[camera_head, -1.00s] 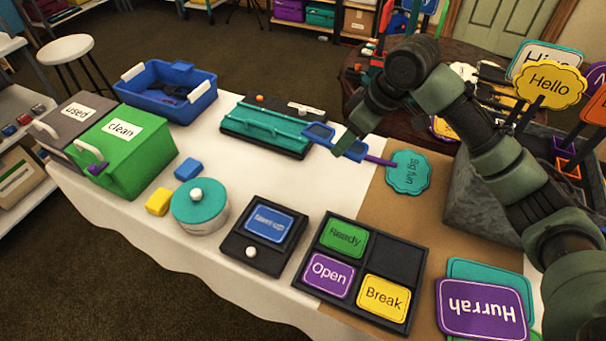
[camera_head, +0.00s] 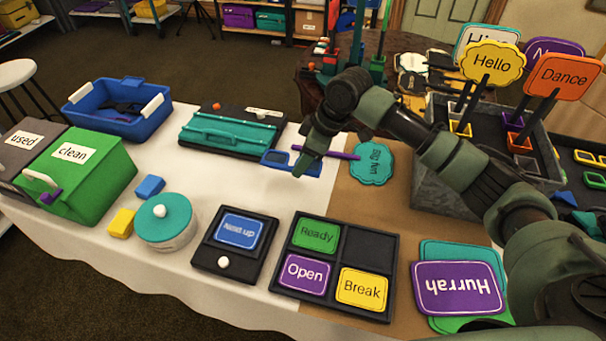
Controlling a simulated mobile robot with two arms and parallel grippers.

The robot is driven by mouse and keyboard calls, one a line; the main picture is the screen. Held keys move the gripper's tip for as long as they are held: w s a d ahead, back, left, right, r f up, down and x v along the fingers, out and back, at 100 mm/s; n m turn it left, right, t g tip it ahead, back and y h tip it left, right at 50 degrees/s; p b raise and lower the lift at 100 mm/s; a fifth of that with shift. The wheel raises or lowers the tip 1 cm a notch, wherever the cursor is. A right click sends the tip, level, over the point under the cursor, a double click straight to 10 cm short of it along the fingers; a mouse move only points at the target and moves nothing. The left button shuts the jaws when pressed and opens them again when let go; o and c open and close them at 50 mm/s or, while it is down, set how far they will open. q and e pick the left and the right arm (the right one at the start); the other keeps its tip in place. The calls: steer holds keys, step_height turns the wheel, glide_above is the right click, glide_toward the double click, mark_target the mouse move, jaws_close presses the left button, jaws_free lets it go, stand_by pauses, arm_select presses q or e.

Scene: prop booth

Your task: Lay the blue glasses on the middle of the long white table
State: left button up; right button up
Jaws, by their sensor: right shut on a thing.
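The blue glasses (camera_head: 275,158) are in the head view, over the far right part of the long white table (camera_head: 270,190), near its brown section. My right gripper (camera_head: 304,163) is shut on the glasses and partly hides them. One lens frame sticks out to the left of the fingers, and a bit of blue shows on their right. The glasses seem to be held above the cloth, but the exact gap is hard to tell. My left gripper is not in view.
A teal case on a black tray (camera_head: 190,143) lies just left of the glasses. The "Big fun" sign (camera_head: 372,164) lies to their right. The sign tray (camera_head: 326,223) and the "Next up" stand (camera_head: 210,257) are nearer. White cloth between them is clear.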

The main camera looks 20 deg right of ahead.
mark_target(298, 183)
step_height(298, 183, down, 6)
steer(key=shift+r, duration=0.1)
steer(key=o, duration=1.3)
steer(key=shift+o, duration=0.2)
steer(key=v, duration=1.2)
